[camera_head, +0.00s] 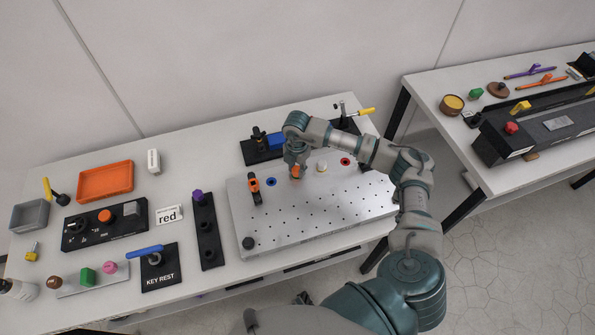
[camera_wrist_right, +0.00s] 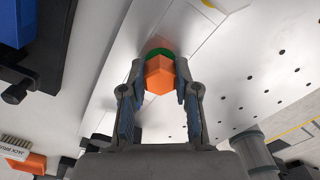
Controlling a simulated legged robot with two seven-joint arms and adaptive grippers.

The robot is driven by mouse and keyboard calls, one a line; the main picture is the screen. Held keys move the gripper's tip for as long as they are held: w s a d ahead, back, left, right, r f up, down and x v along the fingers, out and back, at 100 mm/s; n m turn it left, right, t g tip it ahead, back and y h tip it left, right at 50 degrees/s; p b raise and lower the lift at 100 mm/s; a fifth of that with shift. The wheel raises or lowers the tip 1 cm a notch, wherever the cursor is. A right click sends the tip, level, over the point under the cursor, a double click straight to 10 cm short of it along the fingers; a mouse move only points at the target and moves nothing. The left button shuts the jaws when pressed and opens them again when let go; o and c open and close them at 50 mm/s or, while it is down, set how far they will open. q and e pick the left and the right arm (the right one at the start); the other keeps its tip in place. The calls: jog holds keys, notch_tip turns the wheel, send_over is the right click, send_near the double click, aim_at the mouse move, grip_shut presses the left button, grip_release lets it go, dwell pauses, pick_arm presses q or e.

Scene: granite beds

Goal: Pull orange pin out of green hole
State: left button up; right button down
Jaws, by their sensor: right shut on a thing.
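The orange pin (camera_head: 296,171) stands on the light metal plate (camera_head: 330,218), below my right gripper (camera_head: 296,163). In the right wrist view the orange pin (camera_wrist_right: 159,75) has a hexagonal head and sits between the two fingers of the right gripper (camera_wrist_right: 160,85), which are shut on it. Part of the green hole's ring (camera_wrist_right: 157,52) shows just behind the pin head. How deep the pin sits in the hole is hidden. My left gripper is not in view.
A black fixture with a blue block (camera_head: 276,141) stands behind.

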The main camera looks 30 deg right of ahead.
aim_at(297, 168)
jog(key=shift+r, duration=0.4)
jog(key=shift+r+p, duration=2)
jog(key=shift+r, duration=0.4)
